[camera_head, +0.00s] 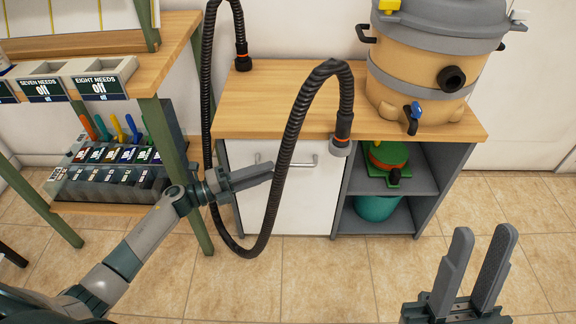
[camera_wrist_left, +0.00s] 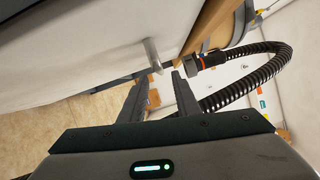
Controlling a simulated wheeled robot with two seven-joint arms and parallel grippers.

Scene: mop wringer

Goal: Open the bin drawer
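The bin drawer (camera_head: 244,208) is the white front on the left of the wooden-topped cabinet, and it looks closed. Its metal bar handle (camera_head: 303,162) runs across near the top, partly hidden by a black hose and my left gripper. My left gripper (camera_head: 271,172) is in front of the drawer, its fingers pointing right, near the handle. In the left wrist view its fingers (camera_wrist_left: 160,76) are apart, with the handle (camera_wrist_left: 153,54) just beyond the fingertips. I cannot tell whether they touch it. My right gripper (camera_head: 483,231) is open and empty at the lower right.
A black corrugated hose (camera_head: 290,130) loops down across the drawer front, close to my left gripper. A tan vacuum-like canister (camera_head: 410,85) stands on the wooden top (camera_head: 270,100). Open shelves (camera_head: 395,218) are right of the drawer. A tool rack (camera_head: 110,165) stands left. Tiled floor in front is clear.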

